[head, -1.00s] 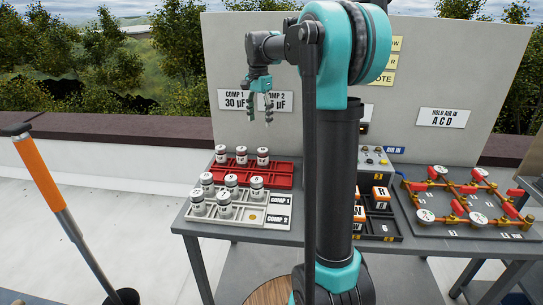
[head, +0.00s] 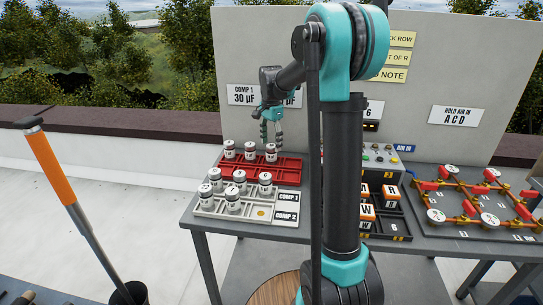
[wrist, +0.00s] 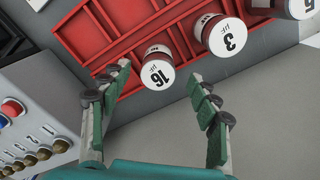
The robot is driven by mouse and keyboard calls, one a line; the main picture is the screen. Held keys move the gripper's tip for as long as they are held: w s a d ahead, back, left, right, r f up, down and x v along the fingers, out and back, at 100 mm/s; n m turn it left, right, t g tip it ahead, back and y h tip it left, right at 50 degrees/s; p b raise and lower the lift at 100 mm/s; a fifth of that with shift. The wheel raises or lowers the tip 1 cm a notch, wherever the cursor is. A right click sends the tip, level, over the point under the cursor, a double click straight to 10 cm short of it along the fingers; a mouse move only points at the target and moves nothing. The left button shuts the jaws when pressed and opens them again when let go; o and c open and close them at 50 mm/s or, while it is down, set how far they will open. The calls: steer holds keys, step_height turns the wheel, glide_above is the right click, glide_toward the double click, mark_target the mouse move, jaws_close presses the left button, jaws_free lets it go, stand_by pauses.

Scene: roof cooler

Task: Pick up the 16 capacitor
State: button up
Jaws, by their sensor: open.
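The 16 capacitor (wrist: 157,75) is a white can with a dark number on its top, in the wrist view. It stands at the end of the row in the red tray (wrist: 103,40); in the head view it appears to be the rightmost can (head: 271,153) there. My gripper (head: 271,130) is open and empty, just above that can. In the wrist view the two fingers lie on either side of the 16 capacitor, apart from it. The 3 capacitor (wrist: 228,37) stands right beside it, near the right fingertip.
A grey tray (head: 245,211) with several capacitors stands in front of the red one. A control box with buttons (wrist: 30,125) is left in the wrist view. An upright panel (head: 250,40) rises behind. A black crate of lettered blocks (head: 400,226) and a pipe board (head: 470,235) stand right.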

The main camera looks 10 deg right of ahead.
mark_target(271, 153)
steer(key=shift+s+f, duration=0.1)
steer(key=shift+f, duration=2.55)
steer(key=c, duration=1.3)
